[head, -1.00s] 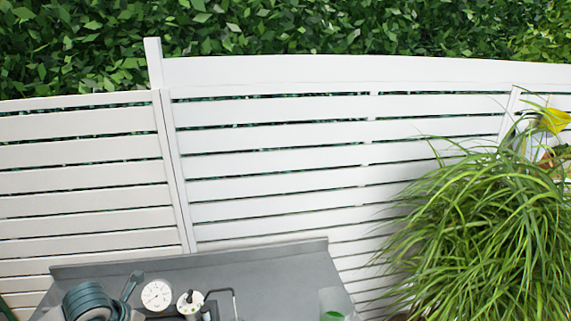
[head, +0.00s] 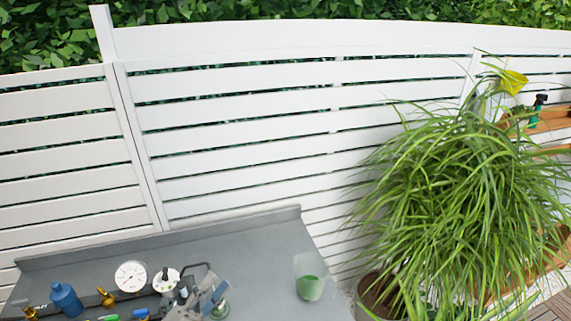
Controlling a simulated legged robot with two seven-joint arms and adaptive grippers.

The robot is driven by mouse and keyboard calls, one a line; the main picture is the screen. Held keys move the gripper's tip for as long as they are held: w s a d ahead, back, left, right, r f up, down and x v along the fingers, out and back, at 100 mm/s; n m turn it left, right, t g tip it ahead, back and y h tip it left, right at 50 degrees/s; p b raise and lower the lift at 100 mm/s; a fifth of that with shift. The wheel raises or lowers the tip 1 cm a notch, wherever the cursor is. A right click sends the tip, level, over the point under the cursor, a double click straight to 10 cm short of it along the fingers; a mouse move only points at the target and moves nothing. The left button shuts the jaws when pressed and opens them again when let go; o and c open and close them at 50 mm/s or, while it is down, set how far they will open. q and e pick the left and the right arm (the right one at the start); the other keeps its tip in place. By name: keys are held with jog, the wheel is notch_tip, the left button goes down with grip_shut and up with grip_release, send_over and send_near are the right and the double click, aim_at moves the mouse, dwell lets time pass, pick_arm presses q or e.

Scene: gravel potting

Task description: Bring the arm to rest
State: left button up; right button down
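My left gripper (head: 212,297) seems to be the grey-blue shape at the bottom edge of the head view, over the front of the grey bench (head: 240,237). It is cut off by the frame, and I cannot tell whether its fingers are open or shut. I see nothing clearly held in it. It overlaps the bench-top fittings in the picture; whether it touches them I cannot tell. My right gripper is not in view.
A clear cup with green contents (head: 309,287) stands right. A grassy potted plant (head: 455,200) and white fence (head: 240,120) lie beyond.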

pick_arm(q)
jog(key=w+a+f+n+t+y, duration=0.25)
jog(key=a+f+n+y, duration=0.65)
jog(key=n+y, duration=0.55)
jog(key=s+a+f+n+g+y, duration=0.1)
jog(key=s+f+n+g+y, duration=0.15)
jog(key=f, duration=0.45)
jog(key=s+f+n+g+y, duration=0.1)
jog(key=s+f+n+g, duration=0.15)
jog(key=f, duration=0.55)
jog(key=s+d+f+n+g+h, duration=0.1)
jog(key=s+d+f+g, duration=0.1)
jog(key=s+f+g, duration=0.55)
jog(key=s+d+f+n+g+h, duration=0.1)
jog(key=s+d+f+n+g, duration=0.2)
jog(key=s+f, duration=0.65)
jog(key=s+f+m+g, duration=0.1)
jog(key=s+f, duration=0.3)
jog(key=f, duration=1.1)
jog(key=s+f+g, duration=0.1)
jog(key=s+f, duration=0.3)
jog(key=f, duration=1.1)
jog(key=s+a+f+g, duration=0.1)
jog(key=s+a+f, duration=0.1)
jog(key=s+f, duration=0.6)
jog(key=shift+s+a+f, duration=0.15)
jog(key=shift+s, duration=0.15)
jog(key=shift+m, duration=0.25)
